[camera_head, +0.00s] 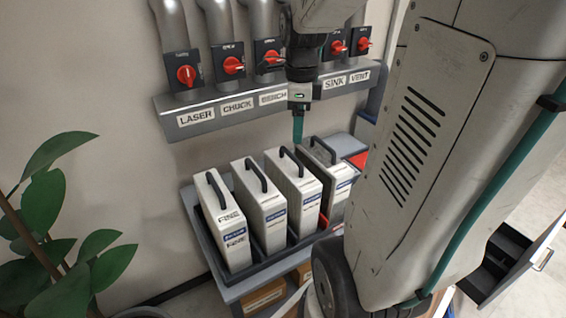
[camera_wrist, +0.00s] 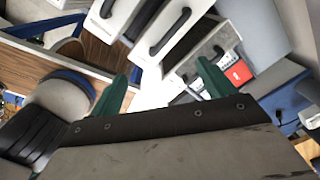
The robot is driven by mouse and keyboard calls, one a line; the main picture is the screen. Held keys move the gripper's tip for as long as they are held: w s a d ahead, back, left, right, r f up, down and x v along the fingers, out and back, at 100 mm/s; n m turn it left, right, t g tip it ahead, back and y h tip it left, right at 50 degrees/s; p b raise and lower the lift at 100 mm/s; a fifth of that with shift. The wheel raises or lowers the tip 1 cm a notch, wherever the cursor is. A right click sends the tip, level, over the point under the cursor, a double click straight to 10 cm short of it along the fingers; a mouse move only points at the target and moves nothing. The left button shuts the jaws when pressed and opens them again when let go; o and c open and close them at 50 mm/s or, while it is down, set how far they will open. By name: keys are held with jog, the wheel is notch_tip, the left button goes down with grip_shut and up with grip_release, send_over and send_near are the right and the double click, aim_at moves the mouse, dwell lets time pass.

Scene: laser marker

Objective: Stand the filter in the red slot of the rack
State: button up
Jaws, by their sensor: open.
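Several white box-shaped filters with dark top handles stand in a row in a dark rack (camera_head: 205,238). The rightmost filter (camera_head: 338,190) has a greyer, dirty-looking top and leans a little; its grey top also shows in the wrist view (camera_wrist: 196,52). A small red mark (camera_head: 323,221) shows low at the front, between the two rightmost filters; the rest of that slot is hidden. My gripper (camera_wrist: 162,70) is open, its green fingers apart with nothing held. In the head view, my gripper (camera_head: 298,128) points down above and behind the right-hand filters.
A red patch (camera_head: 358,158) shows on a surface right of the rack. A wall panel (camera_head: 225,113) with red rotary switches is behind, close to my gripper. A plant (camera_head: 55,215) stands at left. An open drawer (camera_head: 500,265) is at right.

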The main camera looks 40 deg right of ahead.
jog(key=s+a+r+n, duration=0.1)
jog(key=s+a+n, duration=0.5)
jog(key=n, duration=0.8)
jog(key=s+a+r+n, duration=0.2)
jog(key=s+a+n, duration=0.4)
jog(key=a+n, duration=0.7)
jog(key=shift+s+n+t, duration=0.35)
jog(key=shift+n+t, duration=0.05)
jog(key=shift+a+r, duration=0.1)
